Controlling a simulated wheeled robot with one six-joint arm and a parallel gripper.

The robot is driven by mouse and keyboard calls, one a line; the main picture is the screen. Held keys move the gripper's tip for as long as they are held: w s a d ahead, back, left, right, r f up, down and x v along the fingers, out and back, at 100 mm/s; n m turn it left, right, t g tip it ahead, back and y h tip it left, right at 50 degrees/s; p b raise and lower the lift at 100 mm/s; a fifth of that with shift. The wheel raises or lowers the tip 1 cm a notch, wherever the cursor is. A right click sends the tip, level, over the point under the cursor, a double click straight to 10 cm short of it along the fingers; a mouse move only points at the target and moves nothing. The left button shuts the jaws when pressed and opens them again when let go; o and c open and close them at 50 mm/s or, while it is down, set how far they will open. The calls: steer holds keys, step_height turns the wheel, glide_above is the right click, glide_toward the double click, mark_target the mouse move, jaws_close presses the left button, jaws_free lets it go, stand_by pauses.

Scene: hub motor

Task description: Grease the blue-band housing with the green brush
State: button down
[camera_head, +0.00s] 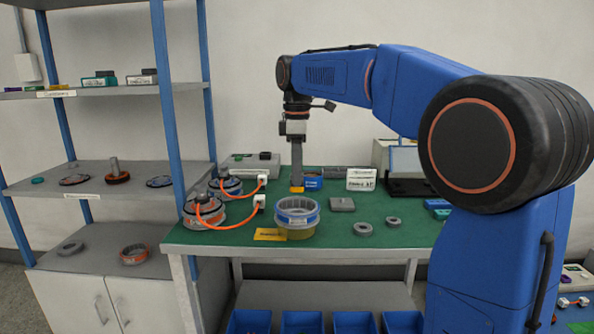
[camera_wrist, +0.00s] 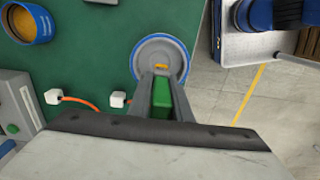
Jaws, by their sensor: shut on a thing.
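The brush's orange-yellow tip (camera_head: 297,189) is just above the housing's far rim in the head view. In the wrist view the tip (camera_wrist: 160,66) lies over the housing's inside; whether it touches cannot be told.
A blue pot with orange-yellow contents (camera_wrist: 22,25) stands behind the housing. Two motors (camera_head: 203,211) (camera_head: 226,186) with orange cables stand to the left. A yellow label (camera_head: 270,234) and grey rings (camera_head: 362,229) lie nearby. The shelf (camera_head: 100,177) stands left.

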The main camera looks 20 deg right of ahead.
mark_target(297, 191)
steer(key=shift+f, duration=3.05)
steer(key=shift+f, duration=0.55)
steer(key=shift+n, duration=2)
steer(key=m, duration=0.8)
